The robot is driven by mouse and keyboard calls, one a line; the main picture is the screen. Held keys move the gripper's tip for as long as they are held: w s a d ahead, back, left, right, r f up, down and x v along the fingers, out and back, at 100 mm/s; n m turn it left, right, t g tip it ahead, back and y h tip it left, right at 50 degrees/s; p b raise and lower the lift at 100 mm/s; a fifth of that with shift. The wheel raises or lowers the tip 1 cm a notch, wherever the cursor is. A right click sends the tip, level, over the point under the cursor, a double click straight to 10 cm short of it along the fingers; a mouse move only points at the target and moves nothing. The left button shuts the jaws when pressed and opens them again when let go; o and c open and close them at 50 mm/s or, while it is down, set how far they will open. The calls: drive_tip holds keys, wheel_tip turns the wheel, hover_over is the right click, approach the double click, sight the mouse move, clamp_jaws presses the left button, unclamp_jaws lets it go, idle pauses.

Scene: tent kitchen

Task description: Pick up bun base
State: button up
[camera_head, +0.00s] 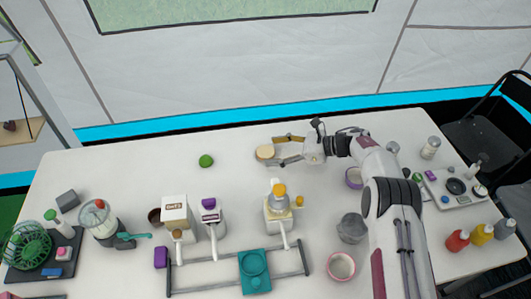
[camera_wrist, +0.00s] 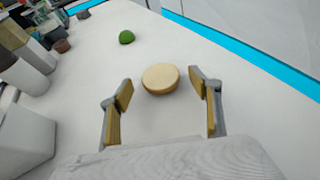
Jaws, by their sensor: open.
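The bun base (camera_head: 265,152) is a round, pale tan disc with a browner side, lying flat on the white table. My gripper (camera_head: 282,149) is open, low over the table, with its wooden-looking fingers pointing left at the bun base. In the wrist view the bun base (camera_wrist: 160,79) lies centred just ahead, between the lines of the two spread fingers of my gripper (camera_wrist: 160,91). The far part of the bun base reaches past the fingertips. Neither finger visibly touches it.
A green round item (camera_head: 206,161) lies left of the bun base. Bowls (camera_head: 341,266) and sauce bottles (camera_head: 481,234) are to the right. The table behind the bun base is clear.

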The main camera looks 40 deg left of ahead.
sight(265, 153)
drive_tip(key=shift+x, duration=1.15)
drive_tip(key=c, duration=0.9)
